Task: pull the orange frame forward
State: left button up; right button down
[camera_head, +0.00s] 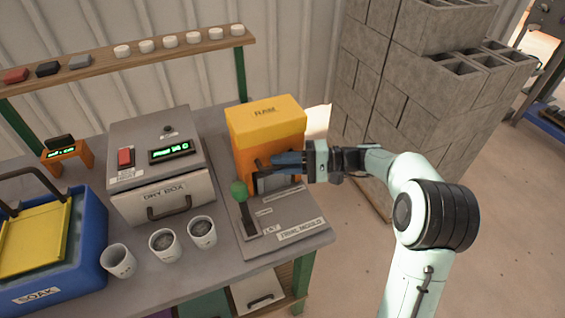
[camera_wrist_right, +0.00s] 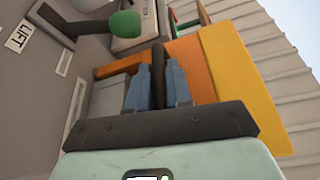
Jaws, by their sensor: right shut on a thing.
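The orange frame (camera_head: 243,152) stands under the yellow block marked RAM (camera_head: 265,115) at the right of the bench. In the right wrist view, the orange frame (camera_wrist_right: 192,62) and the yellow block (camera_wrist_right: 240,85) lie just beyond my fingers. My right gripper (camera_head: 278,164) reaches in from the right at the front of the frame. In the wrist view its blue fingers (camera_wrist_right: 158,80) are shut on a dark upright bar (camera_wrist_right: 158,58) at the frame. The bar's join to the frame is partly hidden. My left gripper is out of view.
A lever with a green knob (camera_head: 238,188) stands close left of my gripper, on the grey press plate (camera_head: 285,215). The dry box (camera_head: 160,165), several cups (camera_head: 165,245) and the blue soak tub (camera_head: 85,255) are left. Concrete blocks (camera_head: 410,80) rise behind right.

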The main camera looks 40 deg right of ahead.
jog(key=c, duration=1.1)
grip_release()
jog(key=shift+s+f, duration=0.1)
jog(key=shift+s, duration=0.2)
jog(key=v, duration=1.3)
jog(key=shift+d, duration=0.15)
